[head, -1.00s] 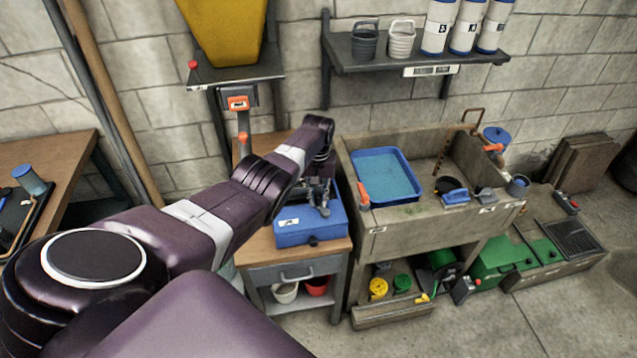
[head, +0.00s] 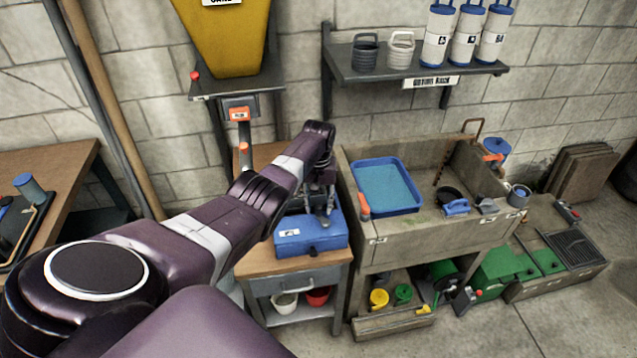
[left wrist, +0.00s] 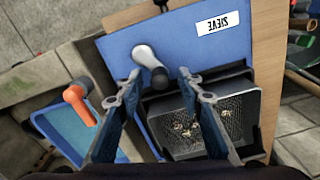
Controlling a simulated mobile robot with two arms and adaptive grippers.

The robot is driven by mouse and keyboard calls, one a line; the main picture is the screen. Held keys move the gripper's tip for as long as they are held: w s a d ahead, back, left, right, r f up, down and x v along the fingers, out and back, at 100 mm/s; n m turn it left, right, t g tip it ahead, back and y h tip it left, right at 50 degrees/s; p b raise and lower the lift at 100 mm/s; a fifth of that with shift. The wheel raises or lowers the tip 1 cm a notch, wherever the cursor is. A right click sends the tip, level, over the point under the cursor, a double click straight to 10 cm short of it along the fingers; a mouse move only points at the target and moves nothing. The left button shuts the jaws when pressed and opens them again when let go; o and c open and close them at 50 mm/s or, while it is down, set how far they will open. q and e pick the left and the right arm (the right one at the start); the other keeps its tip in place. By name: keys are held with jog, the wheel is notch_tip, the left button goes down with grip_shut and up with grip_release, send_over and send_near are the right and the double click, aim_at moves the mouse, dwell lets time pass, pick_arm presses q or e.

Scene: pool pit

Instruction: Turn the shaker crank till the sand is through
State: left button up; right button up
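The shaker is a blue box (head: 296,243) labelled SIEVE on a small wooden-topped table; it fills much of the left wrist view (left wrist: 190,52). Its crank (left wrist: 143,54) has a pale grey arm and a dark knob at its lower end. Beside it is a dark mesh tray (left wrist: 206,126) with several tan lumps on the mesh; I see no loose sand there. My left gripper (left wrist: 158,74) is open, its two fingers on either side of the crank knob with gaps visible. It points down over the box in the head view (head: 321,212). My right gripper is not in view.
A yellow hopper (head: 228,35) stands above and behind the box. A sink bench with a blue basin (head: 386,188) stands close on the right. A shelf (head: 420,75) with buckets and canisters hangs above it. Another workbench (head: 60,170) is at the left.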

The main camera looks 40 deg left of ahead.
aim_at(318, 206)
pick_arm(q)
notch_tip(318, 206, up, 11)
jog(key=shift+f, duration=0.2)
dwell(0.8)
